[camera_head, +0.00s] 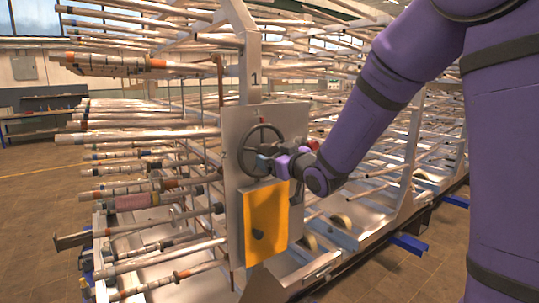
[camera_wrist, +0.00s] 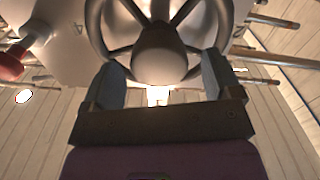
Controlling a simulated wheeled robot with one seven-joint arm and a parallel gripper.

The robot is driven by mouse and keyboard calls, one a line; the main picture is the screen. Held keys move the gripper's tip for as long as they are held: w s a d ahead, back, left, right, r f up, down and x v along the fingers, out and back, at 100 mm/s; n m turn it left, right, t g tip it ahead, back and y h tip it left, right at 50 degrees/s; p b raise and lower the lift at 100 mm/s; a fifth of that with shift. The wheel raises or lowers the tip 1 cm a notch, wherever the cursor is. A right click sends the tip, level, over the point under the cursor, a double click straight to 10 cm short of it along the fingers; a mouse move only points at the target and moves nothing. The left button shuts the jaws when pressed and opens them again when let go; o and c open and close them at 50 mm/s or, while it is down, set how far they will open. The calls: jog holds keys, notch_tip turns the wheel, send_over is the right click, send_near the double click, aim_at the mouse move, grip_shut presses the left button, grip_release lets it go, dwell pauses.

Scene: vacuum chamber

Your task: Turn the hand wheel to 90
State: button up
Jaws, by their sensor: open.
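The hand wheel (camera_head: 260,149) is a dark spoked ring on a grey upright panel (camera_head: 234,128). In the wrist view the wheel's hub (camera_wrist: 158,52) and spokes fill the top middle, with the lower rim curving behind my fingers. My gripper (camera_head: 263,162) is at the lower part of the wheel, under my purple arm. In the wrist view my gripper (camera_wrist: 170,80) is open, one finger on each side of the hub's lower end. Nothing shows held between them. I cannot tell whether the fingers touch the wheel. The wheel's angle marks cannot be read.
An orange box (camera_head: 265,222) is on the panel just below the wheel. A red knob (camera_wrist: 12,62) is left of the wheel in the wrist view. Racks of metal rods (camera_head: 150,134) stick out left of the panel. Tiled floor (camera_head: 40,205) lies open at the left.

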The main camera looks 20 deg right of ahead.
jog(key=shift+x, duration=1.25)
jog(key=shift+c, duration=0.5)
jog(key=c, duration=1.2)
jog(key=shift+o, duration=0.2)
